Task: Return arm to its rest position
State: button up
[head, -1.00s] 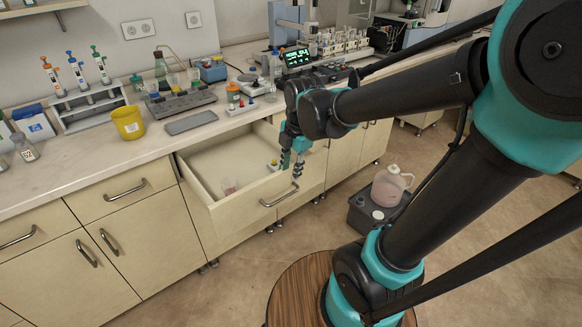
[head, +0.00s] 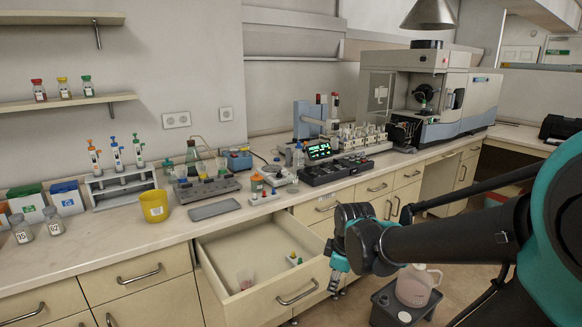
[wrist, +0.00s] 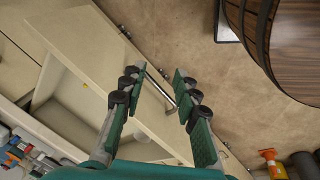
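My gripper (wrist: 155,95) is open and empty in the wrist view, its two fingers apart with the drawer front and its metal handle (wrist: 160,88) showing between and beyond them. In the head view my gripper (head: 337,268) points down near the right front corner of the open drawer (head: 218,262); its fingertips are partly hidden there. My arm (head: 450,243) reaches in from the right, bent above the floor. The drawer holds a small clear pinkish cup (head: 245,280) and small items with yellow and green tops (head: 294,259).
The open drawer juts out from the bench (head: 110,243). On the bench stand a yellow cup (head: 154,206), a pipette rack (head: 122,184), a grey tray (head: 214,209) and the spectrometer (head: 440,92). A pinkish jug (head: 416,286) stands on a dark box right of the drawer.

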jog(key=s+d+f+m+t, duration=0.1)
jog(key=s+d+f+m, duration=0.3)
jog(key=m, duration=1)
jog(key=shift+s+d+f+h, duration=0.3)
jog(key=shift+d+f+h, duration=0.1)
jog(key=shift+d, duration=1.05)
